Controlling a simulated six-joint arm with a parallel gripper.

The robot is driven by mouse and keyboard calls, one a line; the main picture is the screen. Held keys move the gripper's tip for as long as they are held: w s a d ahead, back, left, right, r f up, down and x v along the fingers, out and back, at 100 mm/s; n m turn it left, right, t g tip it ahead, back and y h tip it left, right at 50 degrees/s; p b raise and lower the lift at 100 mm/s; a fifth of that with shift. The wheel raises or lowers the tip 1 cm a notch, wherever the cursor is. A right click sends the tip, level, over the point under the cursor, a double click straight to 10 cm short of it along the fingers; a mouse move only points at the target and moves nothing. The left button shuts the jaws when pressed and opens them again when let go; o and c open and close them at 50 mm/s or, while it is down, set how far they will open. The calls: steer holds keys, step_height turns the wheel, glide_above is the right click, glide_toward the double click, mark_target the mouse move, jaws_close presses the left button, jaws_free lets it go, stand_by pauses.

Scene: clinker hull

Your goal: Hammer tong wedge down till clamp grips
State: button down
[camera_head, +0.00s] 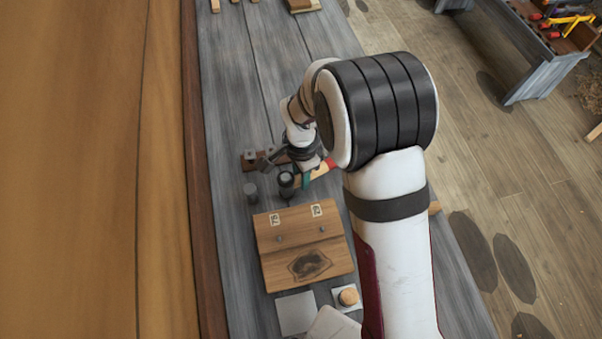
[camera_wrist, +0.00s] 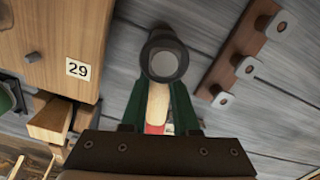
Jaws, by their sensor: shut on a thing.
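My gripper (camera_wrist: 158,92) is shut on a hammer (camera_wrist: 164,58) with a dark round head and a pale wooden handle with a red part. The dark head points away from the fingers. In the head view the hammer head (camera_head: 287,183) hangs just beyond the wooden board's far edge, and my gripper (camera_head: 312,172) is partly hidden by my wrist. A light wooden wedge-like block (camera_wrist: 50,119) sits at the lower left of the wrist view, next to dark wooden pieces. It is apart from the hammer. Whether it is the tong wedge, I cannot tell.
A wooden board (camera_head: 300,240) marked 75 and 29 lies on the grey bench (camera_head: 240,100). A brown rail with metal blocks (camera_wrist: 239,62) lies right of the hammer. The planked hull (camera_head: 80,150) bounds the left.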

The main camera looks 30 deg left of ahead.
steer(key=shift+r, duration=0.1)
stand_by(0.3)
steer(key=shift+r, duration=0.5)
step_height(320, 180, up, 8)
steer(key=shift+r, duration=0.1)
steer(key=c, duration=1.3)
jaws_free()
jaws_close()
